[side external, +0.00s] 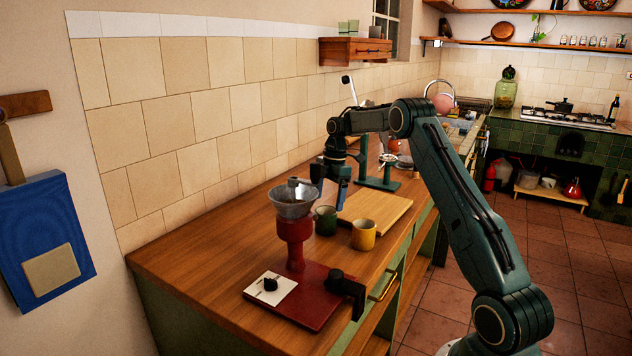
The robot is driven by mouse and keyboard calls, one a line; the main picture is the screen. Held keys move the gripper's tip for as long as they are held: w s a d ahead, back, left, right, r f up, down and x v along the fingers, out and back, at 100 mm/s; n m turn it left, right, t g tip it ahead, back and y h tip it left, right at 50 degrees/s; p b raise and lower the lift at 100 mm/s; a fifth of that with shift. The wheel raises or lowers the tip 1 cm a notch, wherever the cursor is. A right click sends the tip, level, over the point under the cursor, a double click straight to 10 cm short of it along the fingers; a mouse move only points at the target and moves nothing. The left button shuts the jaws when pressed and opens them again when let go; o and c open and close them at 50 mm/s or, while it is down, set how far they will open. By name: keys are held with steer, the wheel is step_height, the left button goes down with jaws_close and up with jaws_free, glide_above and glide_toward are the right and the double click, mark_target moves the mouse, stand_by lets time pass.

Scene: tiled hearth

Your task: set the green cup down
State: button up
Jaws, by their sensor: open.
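The green cup (326,221) stands upright on the wooden counter, just behind and to the right of the red grinder-like device. My gripper (331,191) points down with its fingers apart, above and close to the green cup. The fingers appear clear of the cup's rim, though the exact gap is hard to tell from this side. Nothing shows between the fingers. Part of the cup's left side is close to the device's metal funnel in this view.
A yellow cup (363,235) stands right of the green cup, by the wooden board (385,210). The red device (294,240) with its metal funnel (293,200) stands close on the left. A dark green stand (378,184) is behind. The counter's left end (205,262) is clear.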

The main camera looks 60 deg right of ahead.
steer(key=s+d+r+m+t+y, duration=0.1)
steer(key=s+d+r+m+t, duration=0.2)
steer(key=s+m+t, duration=0.4)
steer(key=shift+s+r+m+t+y, duration=0.3)
steer(key=shift+s+r+m+y, duration=0.1)
steer(key=shift+s+r+m, duration=0.55)
steer(key=shift+w+f, duration=0.15)
glide_toward(326, 211)
steer(key=shift+w+a+f, duration=0.3)
steer(key=shift+a, duration=0.3)
steer(key=shift+w+a+f, duration=0.25)
steer(key=shift+a+f, duration=0.1)
steer(key=shift+a, duration=0.2)
steer(key=shift+w+a+f, duration=0.3)
steer(key=shift+a, duration=0.3)
steer(key=shift+x, duration=2.6)
